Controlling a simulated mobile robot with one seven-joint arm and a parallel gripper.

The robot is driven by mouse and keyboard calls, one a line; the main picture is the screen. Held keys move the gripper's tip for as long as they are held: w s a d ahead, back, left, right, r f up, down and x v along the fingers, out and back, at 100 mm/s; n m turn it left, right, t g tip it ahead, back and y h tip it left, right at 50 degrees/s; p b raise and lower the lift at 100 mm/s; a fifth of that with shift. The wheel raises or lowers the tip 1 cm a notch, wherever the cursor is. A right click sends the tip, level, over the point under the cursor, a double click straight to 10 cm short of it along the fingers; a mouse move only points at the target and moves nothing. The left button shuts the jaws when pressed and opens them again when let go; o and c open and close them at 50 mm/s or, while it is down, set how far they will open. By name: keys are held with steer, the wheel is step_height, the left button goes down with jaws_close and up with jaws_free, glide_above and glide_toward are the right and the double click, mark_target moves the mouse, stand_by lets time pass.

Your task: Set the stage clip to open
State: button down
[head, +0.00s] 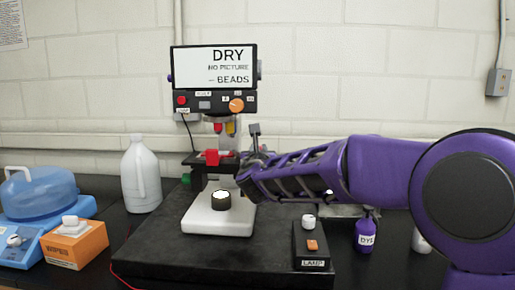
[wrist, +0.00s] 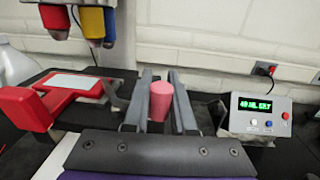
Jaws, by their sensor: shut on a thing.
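The microscope stage (head: 181,162) is a dark plate under the lenses, with a red clip (head: 212,157) on it. In the wrist view the red clip (wrist: 36,104) is at the left, beside a pale slide (wrist: 72,84). My gripper (wrist: 160,78) has its two grey fingers on either side of a pink upright cylinder (wrist: 161,101) and is shut on it. In the head view my gripper (head: 247,160) is just right of the stage. I cannot tell whether the cylinder belongs to the clip, or whether the clip is open.
The microscope's screen (head: 215,58) reads DRY, NO PICTURE, BEADS. Red, blue and yellow lenses (wrist: 92,22) hang close above the stage. A grey box with a green display (wrist: 256,114) stands right of my gripper. A lamp switch (head: 311,246) and a purple bottle (head: 367,235) are in front.

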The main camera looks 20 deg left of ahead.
steer(key=m+h, duration=0.1)
steer(key=s+m+h+p, duration=0.1)
steer(key=h, duration=0.1)
steer(key=m+h+p, duration=0.1)
steer(key=h, duration=0.1)
steer(key=shift+s+d+r+t, duration=0.15)
steer(key=shift+s+d+t, duration=0.1)
steer(key=shift+t, duration=0.15)
steer(key=m+h+p, duration=0.1)
steer(key=h, duration=0.1)
steer(key=s+m+h+p, duration=0.1)
steer(key=m+h, duration=0.1)
steer(key=shift+d+r, duration=0.1)
steer(key=shift+d, duration=0.1)
steer(key=m+g+h+p, duration=0.1)
steer(key=h+p, duration=0.1)
steer(key=s+m+g+h+p, duration=0.1)
steer(key=m+h, duration=0.1)
steer(key=shift+d+h+p, duration=0.15)
steer(key=shift+h+p, duration=0.15)
steer(key=shift+p, duration=0.1)
steer(key=shift+s+f+m+g+h+p, duration=0.2)
steer(key=shift+s+m+g+h+p, duration=0.1)
steer(key=shift+m+g+h+p, duration=0.55)
steer(key=shift+d+h, duration=0.1)
steer(key=shift+h, duration=0.15)
steer(key=c, duration=0.7)
jaws_free()
